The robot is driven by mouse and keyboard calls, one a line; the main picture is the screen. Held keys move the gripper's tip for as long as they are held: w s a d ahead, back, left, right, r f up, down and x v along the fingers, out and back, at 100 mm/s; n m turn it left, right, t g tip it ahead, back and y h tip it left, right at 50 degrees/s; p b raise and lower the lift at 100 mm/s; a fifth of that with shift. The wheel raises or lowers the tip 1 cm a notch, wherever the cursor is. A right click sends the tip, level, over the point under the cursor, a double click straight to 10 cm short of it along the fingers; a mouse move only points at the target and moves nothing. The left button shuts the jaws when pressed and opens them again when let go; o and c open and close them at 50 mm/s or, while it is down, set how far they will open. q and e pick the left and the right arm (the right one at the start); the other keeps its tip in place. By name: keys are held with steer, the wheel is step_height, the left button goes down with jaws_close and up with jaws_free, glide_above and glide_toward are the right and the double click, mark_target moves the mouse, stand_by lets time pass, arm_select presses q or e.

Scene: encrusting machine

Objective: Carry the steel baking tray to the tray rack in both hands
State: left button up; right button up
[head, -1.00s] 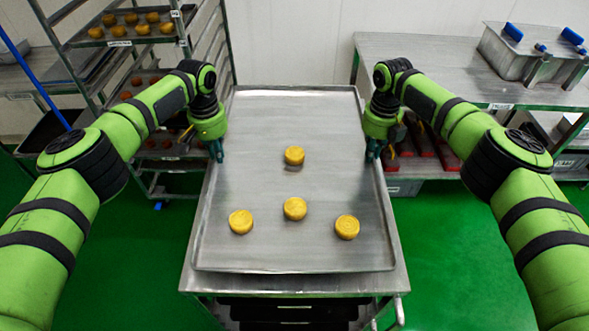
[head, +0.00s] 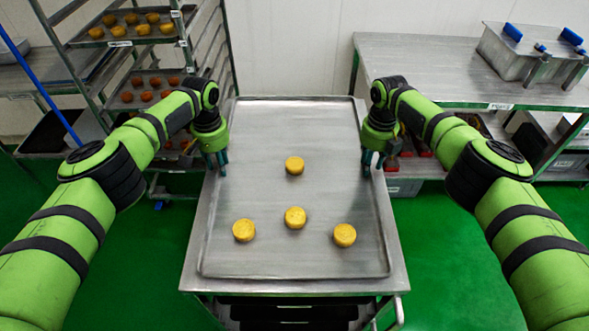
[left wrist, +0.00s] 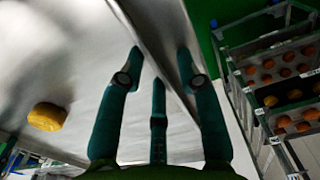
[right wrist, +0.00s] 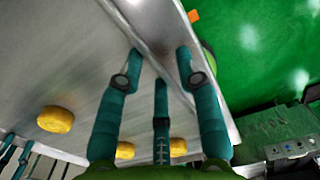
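The steel baking tray (head: 265,135) lies flat on a steel cart (head: 300,285), with several round yellow pastries (head: 294,217) on it. My left gripper (head: 215,168) is at the tray's left rim and my right gripper (head: 373,168) at its right rim, both towards the far end. Both are open. In the left wrist view the spread fingers (left wrist: 160,60) straddle the rim, and in the right wrist view the fingers (right wrist: 160,62) do likewise. The tray rack (head: 183,38) stands at the far left, with loaded trays on some levels.
A steel table (head: 430,65) at the right carries a metal container with blue-handled parts (head: 525,50). Bins stand on its lower shelf. A steel bench with a blue pole (head: 38,92) is at the far left. Green floor (head: 450,260) is clear on both sides of the cart.

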arm_select(q)
steer(key=shift+d, duration=0.15)
arm_select(e)
steer(key=shift+a, duration=0.15)
arm_select(q)
steer(key=shift+r, duration=0.3)
arm_select(e)
steer(key=shift+r, duration=0.2)
arm_select(q)
step_height(320, 180, up, 11)
steer(key=shift+r, duration=0.15)
arm_select(e)
step_height(320, 180, up, 12)
steer(key=shift+f, duration=0.15)
stand_by(0.5)
